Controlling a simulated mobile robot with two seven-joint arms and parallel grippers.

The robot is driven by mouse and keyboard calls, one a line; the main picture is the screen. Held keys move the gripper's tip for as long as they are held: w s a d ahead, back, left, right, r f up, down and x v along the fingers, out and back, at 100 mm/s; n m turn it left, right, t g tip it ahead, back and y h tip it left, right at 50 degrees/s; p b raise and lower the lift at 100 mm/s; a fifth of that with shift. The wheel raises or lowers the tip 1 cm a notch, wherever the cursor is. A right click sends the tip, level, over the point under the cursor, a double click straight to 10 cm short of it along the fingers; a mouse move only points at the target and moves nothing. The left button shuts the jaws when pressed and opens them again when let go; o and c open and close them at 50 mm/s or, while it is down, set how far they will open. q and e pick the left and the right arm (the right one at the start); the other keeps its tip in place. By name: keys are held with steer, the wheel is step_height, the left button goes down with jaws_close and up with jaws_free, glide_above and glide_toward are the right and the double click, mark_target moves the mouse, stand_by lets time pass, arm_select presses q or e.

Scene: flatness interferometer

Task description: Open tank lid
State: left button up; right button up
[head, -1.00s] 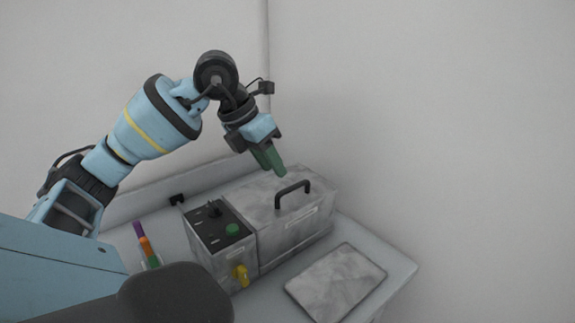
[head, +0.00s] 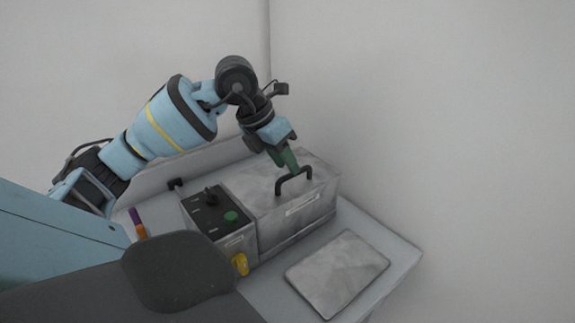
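The tank (head: 290,234) is a grey metal box on the bench. Its flat lid (head: 244,190) lies shut on top and carries a dark arched handle (head: 293,180). My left gripper (head: 292,168) has green fingers that point down right behind the handle, at or very near its bar. From this angle the fingers overlap each other, so their gap and any contact with the handle cannot be made out. My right gripper is not in view.
A flat grey plate (head: 337,272) lies on the bench (head: 392,254) in front. Walls stand close behind and to the right.

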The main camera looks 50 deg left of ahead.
arm_select(q)
steer(key=shift+x, duration=0.95)
jaws_close()
